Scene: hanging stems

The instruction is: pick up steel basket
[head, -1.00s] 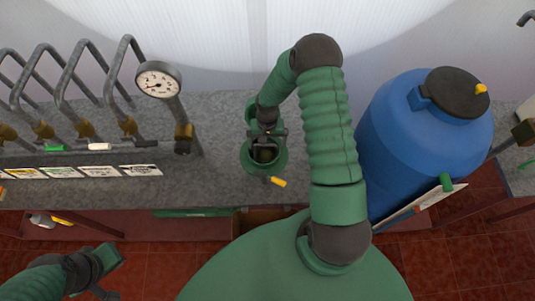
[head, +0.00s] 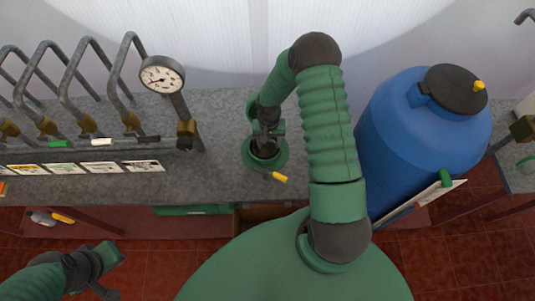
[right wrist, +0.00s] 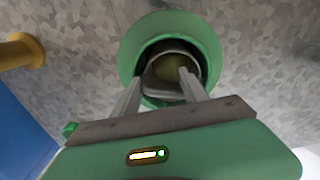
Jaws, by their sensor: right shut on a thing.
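The steel basket (right wrist: 160,91) sits inside a round green housing (right wrist: 205,45) on the counter, with something olive in it. In the right wrist view the two grey fingers of my right gripper (right wrist: 157,82) reach into the housing and are shut on the basket. In the head view my right gripper (head: 266,140) is over the green housing (head: 282,156) and hides most of the basket. My left gripper (head: 112,274) is at the lower left, away from the counter, with its jaws apart and empty.
A blue drum (head: 405,135) with a black lid stands right of my right arm. A pressure gauge (head: 162,77) and several bent grey pipes (head: 75,75) stand at left. A yellow lever (head: 279,177) sticks out by the housing. Bare counter (head: 222,170) lies between gauge and housing.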

